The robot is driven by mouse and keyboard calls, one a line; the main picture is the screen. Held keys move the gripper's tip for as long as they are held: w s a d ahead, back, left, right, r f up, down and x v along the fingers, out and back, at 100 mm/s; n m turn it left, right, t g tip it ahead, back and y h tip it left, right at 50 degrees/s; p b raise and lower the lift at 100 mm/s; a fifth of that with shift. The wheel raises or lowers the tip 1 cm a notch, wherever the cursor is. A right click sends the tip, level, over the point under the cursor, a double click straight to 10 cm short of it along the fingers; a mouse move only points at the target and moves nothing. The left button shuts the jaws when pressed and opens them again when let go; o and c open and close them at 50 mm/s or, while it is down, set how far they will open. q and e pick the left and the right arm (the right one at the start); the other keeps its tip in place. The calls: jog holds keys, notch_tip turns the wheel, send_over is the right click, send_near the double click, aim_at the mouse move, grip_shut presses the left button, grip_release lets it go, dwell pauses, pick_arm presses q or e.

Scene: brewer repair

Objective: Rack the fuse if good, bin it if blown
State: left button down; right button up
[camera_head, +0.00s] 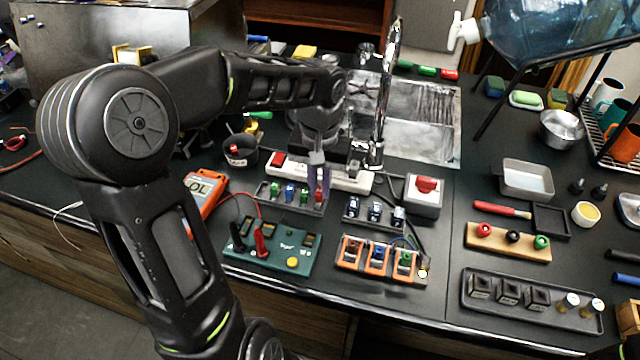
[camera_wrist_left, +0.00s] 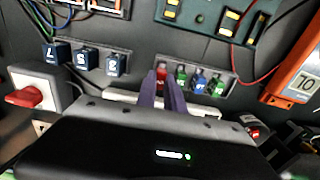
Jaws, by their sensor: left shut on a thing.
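My left gripper (camera_head: 320,186) points down at the right end of the grey fuse rack (camera_head: 262,195). Its purple fingers are shut on a small red fuse (camera_wrist_left: 161,73), mostly hidden between the fingertips. I cannot tell whether the fuse is seated in the slot or just above it. The orange meter (camera_head: 203,190) shows "OL". The dark round bin (camera_head: 240,158) stands left of the rack with a red piece in it. My right gripper is not in view.
A green test board (camera_head: 290,243) with red and black probes lies in front of the rack. A white power strip (camera_head: 345,179) runs behind it. Right of it are a tray of dark blue blocks (camera_head: 375,212), a red switch box (camera_head: 424,192) and an orange-framed block (camera_head: 378,260).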

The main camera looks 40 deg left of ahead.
pick_arm(q)
jog(key=shift+f+b, duration=0.7)
jog(key=shift+f, duration=0.05)
dwell(1.8)
jog(key=c, duration=1.4)
grip_release()
jog(key=shift+o, duration=0.2)
jog(key=shift+r, duration=0.1)
notch_tip(320, 180, up, 8)
jog(key=shift+f+b, duration=0.15)
jog(key=shift+b, duration=0.25)
